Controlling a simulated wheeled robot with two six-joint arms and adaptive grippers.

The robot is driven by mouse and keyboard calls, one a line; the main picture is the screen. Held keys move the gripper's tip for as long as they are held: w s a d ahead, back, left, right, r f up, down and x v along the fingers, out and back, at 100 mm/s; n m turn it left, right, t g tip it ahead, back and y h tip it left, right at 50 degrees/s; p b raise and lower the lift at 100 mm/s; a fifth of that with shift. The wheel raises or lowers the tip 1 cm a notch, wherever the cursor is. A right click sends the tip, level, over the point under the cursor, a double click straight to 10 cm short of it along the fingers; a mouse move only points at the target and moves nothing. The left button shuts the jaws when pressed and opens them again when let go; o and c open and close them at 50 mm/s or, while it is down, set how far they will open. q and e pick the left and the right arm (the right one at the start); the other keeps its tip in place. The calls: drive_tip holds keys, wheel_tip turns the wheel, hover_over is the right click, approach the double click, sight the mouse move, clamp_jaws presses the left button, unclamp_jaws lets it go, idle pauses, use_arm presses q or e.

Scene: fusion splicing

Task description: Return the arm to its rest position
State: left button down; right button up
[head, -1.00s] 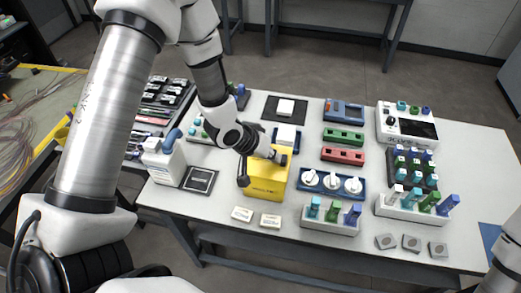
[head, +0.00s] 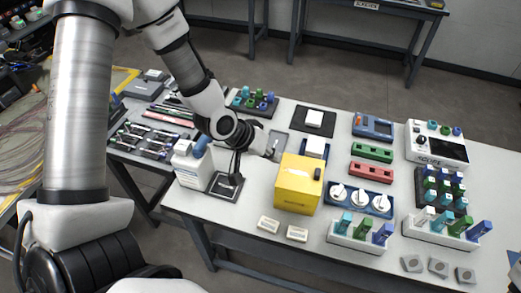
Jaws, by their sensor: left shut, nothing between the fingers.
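My left arm comes in from the left, and its gripper (head: 266,150) hangs over the back left part of the table, to the left of the yellow box (head: 299,187). The gripper is shut and empty. It looks raised above the table and apart from the box. The yellow box stands closed, with a dark fitting on top. My right gripper is out of view.
Racks of coloured pieces (head: 360,238), a red block (head: 372,172) and a white device (head: 437,147) fill the right side. Two small pale blocks (head: 297,234) lie in front.

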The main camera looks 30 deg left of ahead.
use_arm(q)
drive_tip(key=s+f+m+g+y, duration=0.1)
drive_tip(key=s+f+g+y, duration=0.3)
drive_tip(key=s+f, duration=1.7)
drive_tip(key=shift+s+d+f+m+g, duration=0.2)
drive_tip(key=shift+d+m+g, duration=0.15)
drive_tip(key=shift+g, duration=0.75)
